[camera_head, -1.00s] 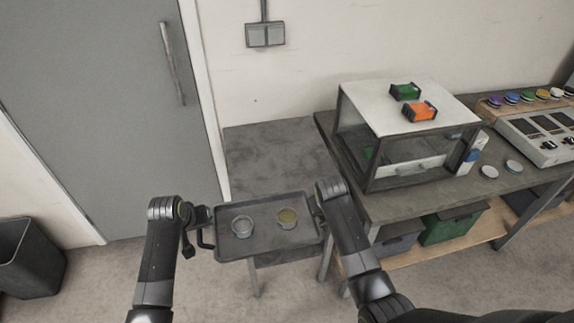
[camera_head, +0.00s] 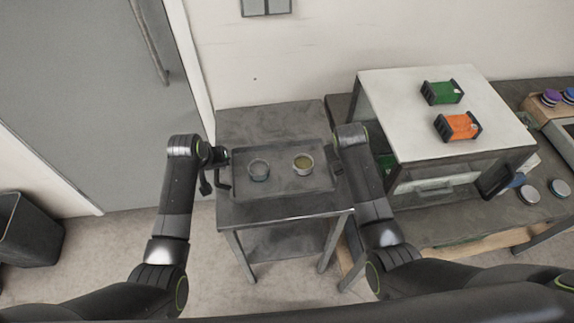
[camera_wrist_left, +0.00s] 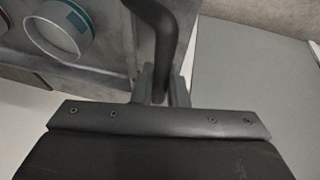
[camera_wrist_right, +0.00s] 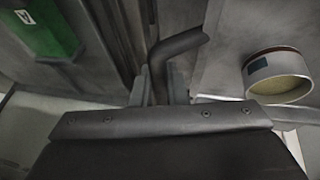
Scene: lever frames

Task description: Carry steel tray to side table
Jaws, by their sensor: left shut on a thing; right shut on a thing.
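The dark steel tray (camera_head: 284,185) is in the head view, level over the grey side table (camera_head: 270,122). I cannot tell whether it touches the table top. Two round tins stand on the tray: a grey one (camera_head: 259,169) and one with a yellowish top (camera_head: 303,163). My left gripper (camera_head: 220,160) is shut on the tray's left handle (camera_wrist_left: 167,45). My right gripper (camera_head: 336,168) is shut on the tray's right handle (camera_wrist_right: 175,48); the arm partly hides it in the head view.
A workbench (camera_head: 440,225) stands close on the right, with a white-topped cabinet (camera_head: 400,95) bearing a green box (camera_head: 442,92) and an orange box (camera_head: 458,126). A grey door (camera_head: 90,100) is at left, a bin (camera_head: 25,230) at lower left.

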